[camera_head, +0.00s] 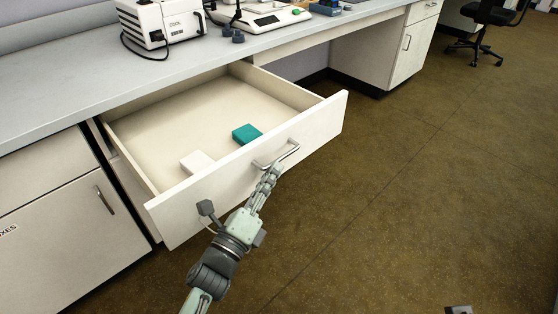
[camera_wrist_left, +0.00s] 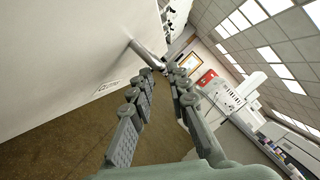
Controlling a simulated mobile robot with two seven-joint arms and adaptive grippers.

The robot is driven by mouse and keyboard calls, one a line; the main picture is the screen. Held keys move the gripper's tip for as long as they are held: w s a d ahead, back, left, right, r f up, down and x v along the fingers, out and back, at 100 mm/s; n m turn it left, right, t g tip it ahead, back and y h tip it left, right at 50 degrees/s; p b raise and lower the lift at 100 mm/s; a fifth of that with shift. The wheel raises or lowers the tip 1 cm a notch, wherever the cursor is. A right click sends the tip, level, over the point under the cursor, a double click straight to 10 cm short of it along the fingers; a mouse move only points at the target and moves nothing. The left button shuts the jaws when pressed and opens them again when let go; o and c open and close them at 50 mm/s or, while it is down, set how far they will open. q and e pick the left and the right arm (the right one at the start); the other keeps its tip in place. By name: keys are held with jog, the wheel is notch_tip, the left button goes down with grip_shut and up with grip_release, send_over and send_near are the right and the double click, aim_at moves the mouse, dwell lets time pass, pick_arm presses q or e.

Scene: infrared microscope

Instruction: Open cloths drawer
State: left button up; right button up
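The cloths drawer (camera_head: 240,180) is pulled far out from under the bench, with its inside in open view. A teal folded cloth (camera_head: 246,134) and a white block-like item (camera_head: 197,162) lie in it near the front panel. My left gripper (camera_head: 272,172) is at the drawer's metal handle (camera_head: 278,155), its fingers close together. In the left wrist view the fingertips of the left gripper (camera_wrist_left: 160,71) straddle the handle (camera_wrist_left: 147,53) beside the white drawer front. A small grey part at the bottom right may belong to my right gripper (camera_head: 459,310).
A closed cupboard (camera_head: 65,220) stands left of the drawer. The bench top (camera_head: 70,85) carries a white device (camera_head: 163,22) and a balance-like instrument (camera_head: 262,17). The brown floor (camera_head: 420,170) right of the drawer is clear up to a black chair (camera_head: 488,25).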

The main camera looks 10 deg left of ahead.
pick_arm(q)
jog(key=v, duration=0.7)
jog(key=shift+f, duration=0.1)
